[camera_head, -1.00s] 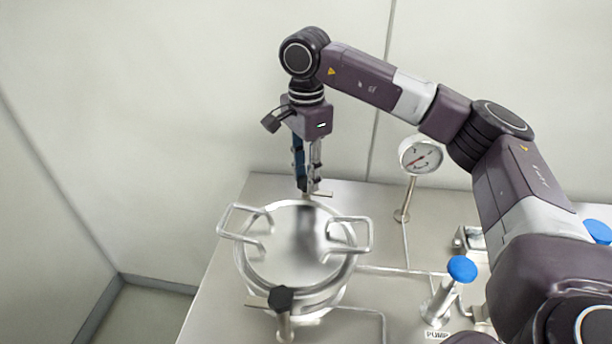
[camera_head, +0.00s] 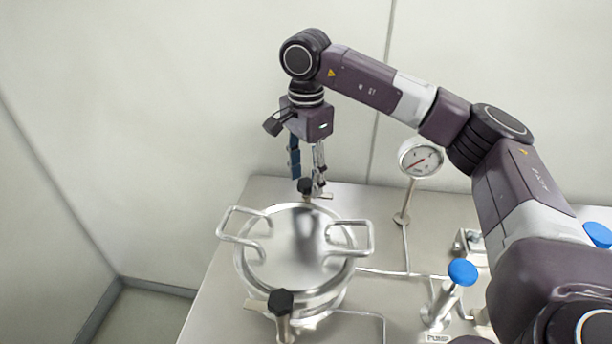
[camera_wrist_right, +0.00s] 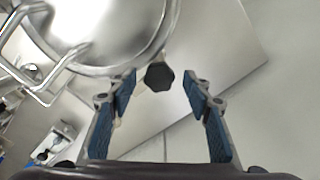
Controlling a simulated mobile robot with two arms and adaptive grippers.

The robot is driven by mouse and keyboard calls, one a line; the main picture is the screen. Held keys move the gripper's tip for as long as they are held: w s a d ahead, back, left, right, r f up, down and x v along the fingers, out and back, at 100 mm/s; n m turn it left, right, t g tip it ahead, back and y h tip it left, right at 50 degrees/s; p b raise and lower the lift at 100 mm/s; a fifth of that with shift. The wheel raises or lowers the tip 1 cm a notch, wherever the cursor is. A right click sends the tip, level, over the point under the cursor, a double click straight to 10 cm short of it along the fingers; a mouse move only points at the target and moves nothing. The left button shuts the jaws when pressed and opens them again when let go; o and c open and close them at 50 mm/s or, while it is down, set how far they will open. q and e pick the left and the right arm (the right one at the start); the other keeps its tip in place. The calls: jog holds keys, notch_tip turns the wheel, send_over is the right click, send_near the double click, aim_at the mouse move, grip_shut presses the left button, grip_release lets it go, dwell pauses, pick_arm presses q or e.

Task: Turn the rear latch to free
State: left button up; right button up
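The rear latch (camera_head: 305,187) is a dark knob on a metal bar at the back rim of the round steel lid (camera_head: 290,245). In the right wrist view the latch knob (camera_wrist_right: 159,77) lies just beyond and between the fingertips, apart from both. My right gripper (camera_head: 306,175) points down over the rear of the vessel, its fingers spread. In the wrist view the same gripper (camera_wrist_right: 158,82) is open and empty. The front latch (camera_head: 281,302) has a black knob and stands at the near side of the lid. My left gripper is not in view.
Two wire handles stand up from the lid, left (camera_head: 243,228) and right (camera_head: 350,240). A pressure gauge (camera_head: 420,157) rises on a stem to the right. A blue-topped valve (camera_head: 461,273) stands at the front right. The steel table (camera_head: 245,200) is bare at the back left.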

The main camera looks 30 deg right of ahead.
aim_at(306, 182)
notch_tip(306, 182, up, 12)
dwell(0.6)
jog(key=shift+f, duration=0.1)
dwell(0.4)
